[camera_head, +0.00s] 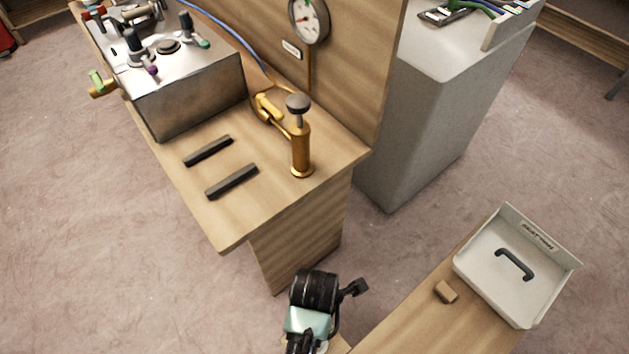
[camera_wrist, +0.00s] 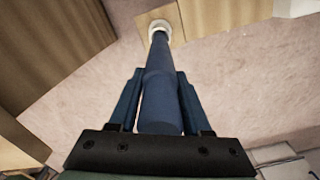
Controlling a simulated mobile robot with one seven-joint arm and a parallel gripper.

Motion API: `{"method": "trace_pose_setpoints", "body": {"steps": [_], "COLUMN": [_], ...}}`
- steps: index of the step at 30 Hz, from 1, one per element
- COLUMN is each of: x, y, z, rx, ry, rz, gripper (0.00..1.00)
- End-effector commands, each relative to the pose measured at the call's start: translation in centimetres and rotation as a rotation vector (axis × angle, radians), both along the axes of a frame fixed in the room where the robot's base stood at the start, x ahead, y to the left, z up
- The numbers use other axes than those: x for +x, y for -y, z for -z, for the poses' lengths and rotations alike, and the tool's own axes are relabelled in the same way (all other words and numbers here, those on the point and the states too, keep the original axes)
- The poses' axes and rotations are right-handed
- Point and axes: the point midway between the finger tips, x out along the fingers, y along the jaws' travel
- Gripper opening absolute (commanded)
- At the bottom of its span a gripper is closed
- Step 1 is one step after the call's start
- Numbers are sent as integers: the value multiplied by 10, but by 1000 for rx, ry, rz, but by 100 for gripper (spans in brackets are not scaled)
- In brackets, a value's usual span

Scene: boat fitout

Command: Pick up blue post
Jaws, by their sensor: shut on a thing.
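The blue post (camera_wrist: 160,108) is long and dark blue, and it shows in the wrist view running away from the camera between my fingers. Its far end meets a pale ring (camera_wrist: 160,26); I cannot tell whether the ring is part of the post or a separate socket. My gripper (camera_wrist: 158,76) is shut on the post, with one finger on each side. In the head view my arm is at the bottom centre, and the post and fingertips are hidden there.
A wooden bench holds a metal box (camera_head: 190,92), a brass pump (camera_head: 301,150) and two dark strips (camera_head: 208,151). At lower right, a wooden surface (camera_head: 425,325) carries a small brown block (camera_head: 446,292) and a white tray (camera_head: 487,277) with a dark handle (camera_head: 515,263). Open floor lies left.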

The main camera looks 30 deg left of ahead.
Motion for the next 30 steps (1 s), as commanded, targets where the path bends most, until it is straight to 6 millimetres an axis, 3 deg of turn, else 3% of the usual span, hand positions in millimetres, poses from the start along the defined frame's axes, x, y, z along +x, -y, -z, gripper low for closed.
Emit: {"method": "trace_pose_setpoints", "body": {"steps": [1, 6, 15, 21, 30], "x": [1, 1, 1, 1, 1], "y": [-1, -1, -1, -1, 0], "z": [-14, -45, -88, -103, -106], "rx": [2, 2, 2, 1, 1], "ry": [4, 6, 4, 2, 2], "rz": [0, -1, -1, 0, 0], "gripper": [0, 0, 0, 0, 0]}}
